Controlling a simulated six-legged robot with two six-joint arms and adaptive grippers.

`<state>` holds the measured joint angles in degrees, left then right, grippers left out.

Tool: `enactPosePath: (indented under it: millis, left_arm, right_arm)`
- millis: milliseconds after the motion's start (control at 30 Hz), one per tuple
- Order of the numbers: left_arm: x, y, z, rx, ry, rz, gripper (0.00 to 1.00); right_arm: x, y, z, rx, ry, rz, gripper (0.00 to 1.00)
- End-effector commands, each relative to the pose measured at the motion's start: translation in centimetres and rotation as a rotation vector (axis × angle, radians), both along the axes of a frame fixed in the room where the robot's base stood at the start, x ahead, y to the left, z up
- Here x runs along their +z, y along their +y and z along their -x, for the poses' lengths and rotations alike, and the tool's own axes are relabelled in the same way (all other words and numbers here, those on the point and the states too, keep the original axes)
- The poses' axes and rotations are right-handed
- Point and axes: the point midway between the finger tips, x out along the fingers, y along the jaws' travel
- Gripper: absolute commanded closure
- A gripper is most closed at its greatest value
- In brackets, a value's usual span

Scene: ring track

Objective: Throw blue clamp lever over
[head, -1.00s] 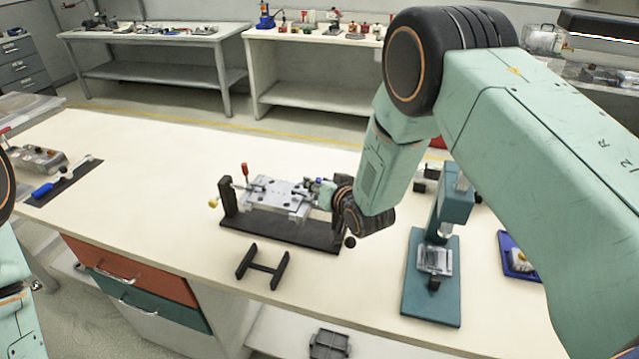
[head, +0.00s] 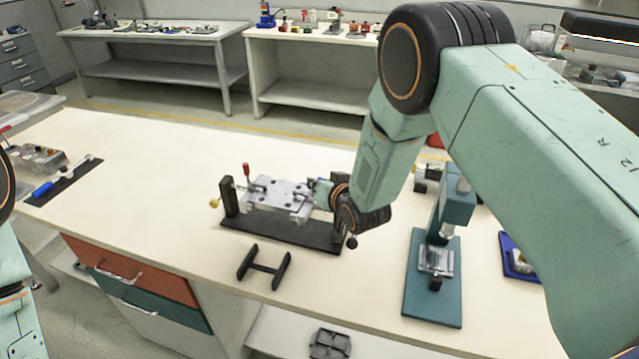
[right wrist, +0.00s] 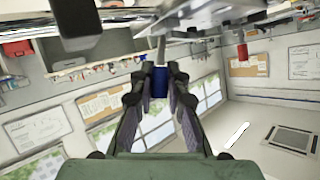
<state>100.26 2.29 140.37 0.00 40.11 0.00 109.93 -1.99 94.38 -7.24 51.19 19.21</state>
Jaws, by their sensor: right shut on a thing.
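A metal fixture plate (head: 280,194) is held on a black stand (head: 285,232) on the bench. A red-handled lever (head: 246,170) stands upright at its left end, and a yellow knob (head: 214,203) sticks out at the left. My right gripper (head: 318,188) is at the plate's right end, with its fingers small and partly hidden in the head view. In the right wrist view, its fingers (right wrist: 158,84) are shut on the blue clamp lever's handle (right wrist: 159,80), below the grey fixture. The red handle also shows there (right wrist: 242,54). My left gripper is not in view.
A black H-shaped stand (head: 263,267) lies in front of the fixture. A teal press (head: 432,270) stands to the right, with a blue tray (head: 517,258) beyond it. A blue-handled tool (head: 45,188) lies on a dark mat at left. The bench between is clear.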

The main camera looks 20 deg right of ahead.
Motion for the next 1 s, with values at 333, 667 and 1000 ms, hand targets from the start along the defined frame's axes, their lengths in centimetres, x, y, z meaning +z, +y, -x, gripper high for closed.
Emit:
enactPosePath:
  millis: [333,667,1000]
  left_arm:
    - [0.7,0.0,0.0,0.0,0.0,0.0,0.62]
    - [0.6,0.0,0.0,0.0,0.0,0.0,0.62]
    - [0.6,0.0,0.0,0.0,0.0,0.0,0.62]
  right_arm:
    - [0.4,1.1,-0.8,0.0,0.149,0.228,1.0]
    - [0.4,1.3,-0.9,0.0,0.186,0.276,1.0]
    - [0.4,1.3,-0.8,0.001,0.186,0.276,0.71]
